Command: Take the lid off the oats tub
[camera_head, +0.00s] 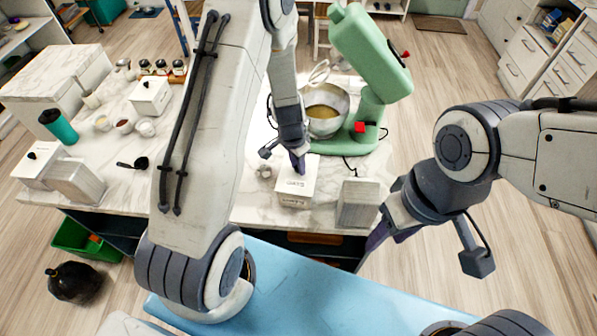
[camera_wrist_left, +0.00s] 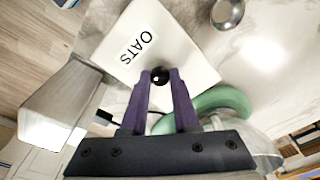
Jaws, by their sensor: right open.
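The white square oats tub (camera_head: 294,198) stands on the marble worktop, left of the grey-white box. Its white lid (camera_wrist_left: 184,49), marked OATS, has a round black knob (camera_wrist_left: 160,75) and appears seated on the tub. My left gripper (camera_head: 298,165) reaches down over the lid; in the left wrist view its purple fingers (camera_wrist_left: 161,82) close in on both sides of the knob, with no clear gap. In the head view the fingers hide the knob. My right gripper (camera_head: 388,242) is open and empty, in front of the worktop at the right.
A green stand mixer (camera_head: 370,60) with a metal bowl (camera_head: 335,122) stands behind the tub. A grey-white box (camera_head: 358,203) stands to its right. Other white tubs (camera_head: 150,97) and a teal cup (camera_head: 59,127) stand at the left.

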